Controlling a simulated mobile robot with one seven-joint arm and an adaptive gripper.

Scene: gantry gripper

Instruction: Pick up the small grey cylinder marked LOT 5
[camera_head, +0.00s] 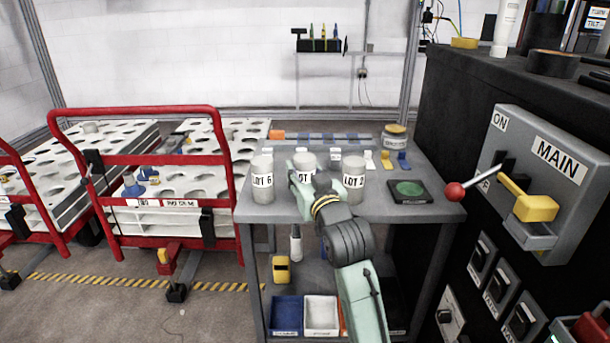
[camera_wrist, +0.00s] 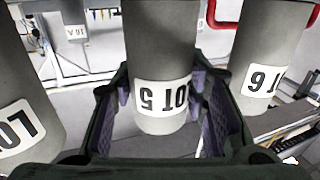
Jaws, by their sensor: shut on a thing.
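The small grey cylinder marked LOT 5 (camera_wrist: 158,50) is between the two jaws of my gripper (camera_wrist: 160,92) in the wrist view, its label upside down there. My gripper is shut on it. In the head view the middle grey cylinder (camera_head: 305,161) stands upright in my gripper (camera_head: 304,178), its label partly covered by the gripper. I cannot tell whether its base touches the table. The LOT 6 cylinder (camera_head: 262,170) is to its left and the LOT 2 cylinder (camera_head: 353,168) to its right, both apart from it.
The grey table (camera_head: 420,208) also holds a green round pad on a dark plate (camera_head: 408,190), a lidded jar (camera_head: 394,136) and small blocks behind. A black cabinet with a red-knobbed lever (camera_head: 455,191) stands close on the right. Red-railed racks (camera_head: 150,112) stand left.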

